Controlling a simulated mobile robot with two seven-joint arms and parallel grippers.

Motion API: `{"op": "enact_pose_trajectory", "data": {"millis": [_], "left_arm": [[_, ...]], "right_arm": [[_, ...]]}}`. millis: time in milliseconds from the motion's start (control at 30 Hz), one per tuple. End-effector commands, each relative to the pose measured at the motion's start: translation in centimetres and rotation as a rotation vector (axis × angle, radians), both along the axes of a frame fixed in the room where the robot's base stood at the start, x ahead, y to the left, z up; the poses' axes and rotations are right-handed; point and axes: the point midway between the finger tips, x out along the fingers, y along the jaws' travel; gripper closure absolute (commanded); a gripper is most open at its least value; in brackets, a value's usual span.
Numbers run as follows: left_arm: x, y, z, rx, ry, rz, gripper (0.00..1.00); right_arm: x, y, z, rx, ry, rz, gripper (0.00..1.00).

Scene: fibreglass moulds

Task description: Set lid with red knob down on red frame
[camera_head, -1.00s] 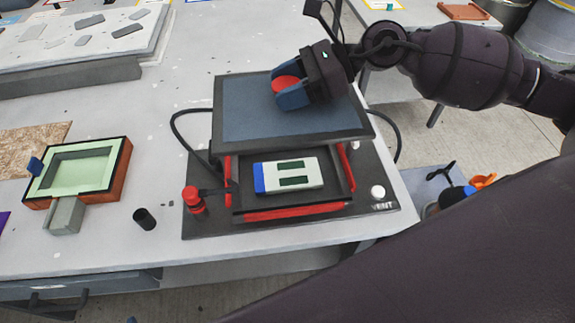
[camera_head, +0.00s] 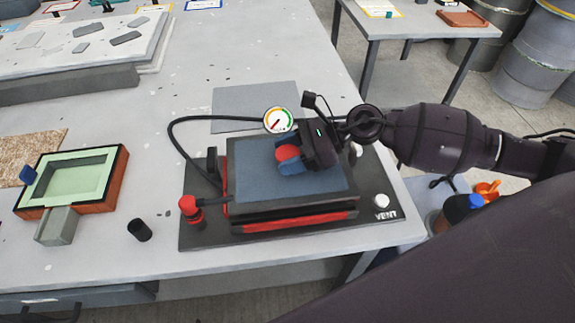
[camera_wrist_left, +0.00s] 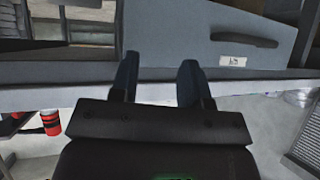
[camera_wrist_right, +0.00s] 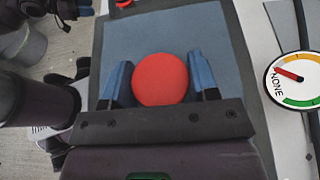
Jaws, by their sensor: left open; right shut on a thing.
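The lid (camera_head: 255,184) is a dark blue-grey slab with a red knob (camera_head: 288,152). In the head view it lies over the red frame (camera_head: 300,222), roughly level and lined up with it; I cannot tell whether it fully touches all round. My right gripper (camera_head: 290,160) is shut on the red knob from above. In the right wrist view the knob (camera_wrist_right: 161,79) sits between its two blue fingers (camera_wrist_right: 160,82). The white and blue block inside the frame is hidden by the lid. My left gripper (camera_wrist_left: 158,80) is open and empty in the left wrist view, near a grey drawer front.
The frame stands on a dark base plate (camera_head: 215,235) with a red valve (camera_head: 189,207), a VENT knob (camera_head: 381,201) and a gauge (camera_head: 278,121). A black hose loops behind. A green mould (camera_head: 72,178) and a black cylinder (camera_head: 139,231) are at left.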

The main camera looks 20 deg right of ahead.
Motion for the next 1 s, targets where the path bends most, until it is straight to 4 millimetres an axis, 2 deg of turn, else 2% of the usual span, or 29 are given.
{"op": "enact_pose_trajectory", "data": {"millis": [300, 667, 700, 867, 1000], "left_arm": [[-0.1, -0.1, -0.6, -0.001, 0.005, -0.001, 0.57], [0.2, -0.1, -0.2, -0.001, -0.006, -0.003, 0.57], [0.2, -0.1, -0.2, -0.001, -0.006, -0.003, 0.57], [0.2, -0.1, -0.2, 0.0, -0.004, -0.003, 0.57], [0.2, 0.0, -0.4, 0.001, -0.001, -0.003, 0.57]], "right_arm": [[0.0, 0.0, -3.9, 0.003, 0.005, -0.001, 0.83], [0.0, 0.0, -4.1, 0.002, 0.002, 0.0, 0.83], [0.0, 0.0, -4.3, 0.001, 0.003, 0.0, 0.44], [0.0, 0.0, -4.2, 0.001, 0.002, 0.0, 0.2], [0.0, 0.0, -4.2, 0.001, 0.002, 0.0, 0.2]]}}
